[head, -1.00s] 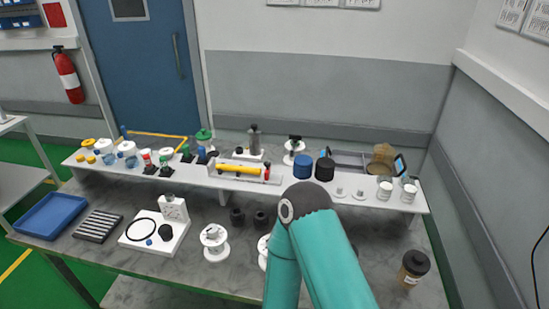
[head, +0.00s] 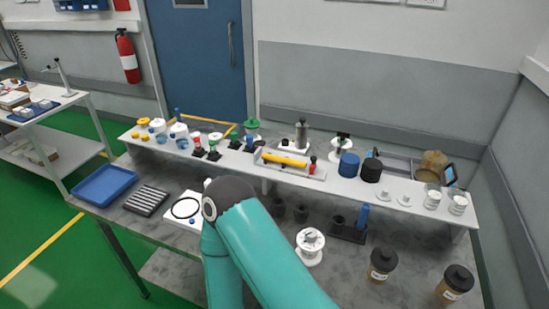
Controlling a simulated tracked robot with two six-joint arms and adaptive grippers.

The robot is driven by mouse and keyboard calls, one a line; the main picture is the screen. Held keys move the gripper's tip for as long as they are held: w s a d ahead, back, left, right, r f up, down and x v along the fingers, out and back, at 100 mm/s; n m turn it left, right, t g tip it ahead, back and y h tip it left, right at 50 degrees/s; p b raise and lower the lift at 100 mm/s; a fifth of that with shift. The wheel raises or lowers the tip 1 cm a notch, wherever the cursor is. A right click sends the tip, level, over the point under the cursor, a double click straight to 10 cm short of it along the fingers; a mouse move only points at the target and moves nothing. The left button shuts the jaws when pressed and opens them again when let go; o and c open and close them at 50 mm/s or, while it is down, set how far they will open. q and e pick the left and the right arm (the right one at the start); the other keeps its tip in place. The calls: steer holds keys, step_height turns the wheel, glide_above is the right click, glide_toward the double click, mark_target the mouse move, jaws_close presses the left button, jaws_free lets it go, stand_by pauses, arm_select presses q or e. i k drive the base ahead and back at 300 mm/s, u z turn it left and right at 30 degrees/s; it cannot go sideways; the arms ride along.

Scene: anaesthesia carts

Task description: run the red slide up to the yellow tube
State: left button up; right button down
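The yellow tube (head: 284,160) lies lengthwise in a white tray-like holder (head: 267,166) on the raised white shelf. The small red slide (head: 312,165) stands at the right end of the same holder, just right of the tube's end. Whether the two touch is too small to tell. One teal arm of mine rises from the bottom, left of centre, with its dark joint in front of the bench and below the shelf. No gripper fingers show on it, and my other arm is not visible.
A blue jar (head: 348,165) and a black jar (head: 371,170) stand right of the holder. Several bottles and small stands fill the shelf's left. A blue tray (head: 104,185) and a ribbed black block (head: 146,201) lie on the lower bench. Brown jars (head: 382,263) stand front right.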

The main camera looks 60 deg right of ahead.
mark_target(313, 159)
steer(key=u, duration=0.3)
steer(key=k, duration=0.45)
steer(key=z, duration=3.95)
steer(key=k, duration=0.1)
steer(key=u, duration=2.2)
